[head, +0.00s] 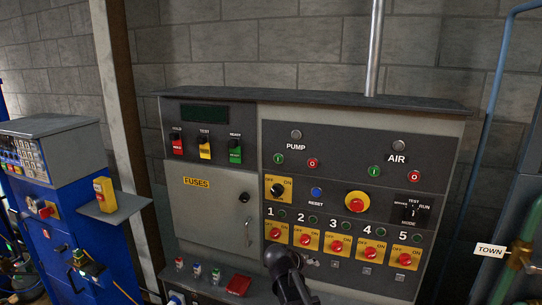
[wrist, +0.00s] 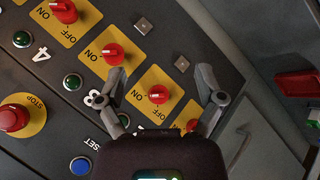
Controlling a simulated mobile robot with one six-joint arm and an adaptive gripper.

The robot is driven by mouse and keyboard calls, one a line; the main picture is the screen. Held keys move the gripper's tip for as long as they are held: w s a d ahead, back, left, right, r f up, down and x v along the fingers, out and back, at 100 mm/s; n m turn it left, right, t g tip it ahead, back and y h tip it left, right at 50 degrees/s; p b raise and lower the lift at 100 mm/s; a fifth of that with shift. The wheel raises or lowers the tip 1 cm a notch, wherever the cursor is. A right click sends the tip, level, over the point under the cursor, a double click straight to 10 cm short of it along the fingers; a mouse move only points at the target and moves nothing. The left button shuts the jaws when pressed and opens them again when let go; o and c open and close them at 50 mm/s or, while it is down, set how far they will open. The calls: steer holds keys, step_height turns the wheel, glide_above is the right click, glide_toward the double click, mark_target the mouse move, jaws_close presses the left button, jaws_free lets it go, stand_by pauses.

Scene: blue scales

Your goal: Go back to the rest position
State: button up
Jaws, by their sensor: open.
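A red rotary switch (wrist: 158,94) on a yellow OFF/ON plate shows between the fingers. Similar switches (wrist: 112,53) lie beside it in a row. How far the fingertips are from the panel face is hard to tell. No rest position is marked in view.
A red stop button (head: 357,201) and a blue reset button (head: 316,192) sit above the switches. A grey fuse door (head: 214,215) is at left. A blue cabinet (head: 70,235) with a small shelf (head: 112,208) stands further left. A vertical pipe (head: 375,45) rises behind.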

steer(key=s+d+f+m+g+y, duration=0.1)
steer(key=s+d+f+g+y, duration=0.1)
steer(key=s, duration=0.7)
steer(key=s+d+f+m+g+y, duration=0.1)
steer(key=s+d+f+g+y, duration=0.2)
steer(key=s, duration=0.6)
steer(key=shift+f+m+g+y, duration=0.4)
steer(key=shift+g+y, duration=0.1)
steer(key=shift+y, duration=0.4)
steer(key=shift+w+d, duration=0.1)
steer(key=shift+c, duration=0.2)
